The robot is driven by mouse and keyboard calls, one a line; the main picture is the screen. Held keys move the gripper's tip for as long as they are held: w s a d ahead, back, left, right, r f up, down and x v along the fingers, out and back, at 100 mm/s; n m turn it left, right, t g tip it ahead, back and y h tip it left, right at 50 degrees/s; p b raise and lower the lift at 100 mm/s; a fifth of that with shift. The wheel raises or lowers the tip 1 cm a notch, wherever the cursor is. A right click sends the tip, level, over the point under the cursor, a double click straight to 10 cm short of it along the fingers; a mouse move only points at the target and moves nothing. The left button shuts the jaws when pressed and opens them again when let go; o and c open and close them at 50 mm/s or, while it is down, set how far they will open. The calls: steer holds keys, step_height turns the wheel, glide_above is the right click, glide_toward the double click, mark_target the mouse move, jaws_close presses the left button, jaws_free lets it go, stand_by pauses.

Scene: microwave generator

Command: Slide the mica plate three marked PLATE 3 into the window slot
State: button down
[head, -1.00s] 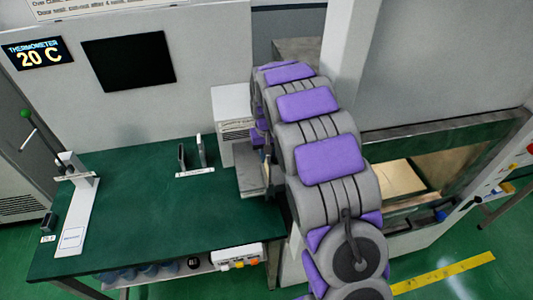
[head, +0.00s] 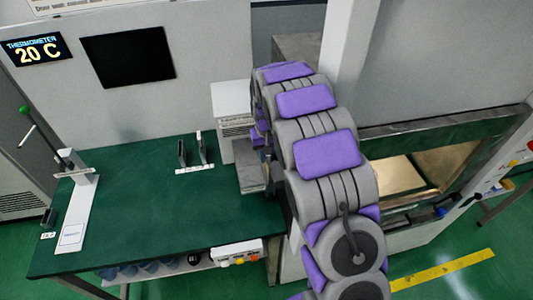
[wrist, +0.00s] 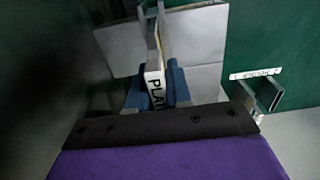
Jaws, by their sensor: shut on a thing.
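My gripper (wrist: 153,88) is shut on the mica plate (wrist: 155,75), which stands on edge between the blue fingers in the wrist view. The plate's far end is at a grey metal fixture (wrist: 195,38) with upright walls. I cannot tell whether the plate is inside a slot there. In the head view my arm hides the gripper and the plate. A grey block (head: 250,172) shows beside the arm at the bench's right edge.
The green bench (head: 150,220) is mostly clear. A rack with two dark upright plates (head: 193,152) stands near its middle, and a white stand with a green-knobbed lever (head: 78,205) is at its left. A white vented box (head: 233,108) stands behind. An open chamber (head: 425,170) is at right.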

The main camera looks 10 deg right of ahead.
steer(key=shift+f+b, duration=0.3)
steer(key=shift+f, duration=1.75)
steer(key=c, duration=1)
jaws_free()
steer(key=shift+o, duration=0.2)
step_height(320, 180, up, 17)
steer(key=p, duration=0.1)
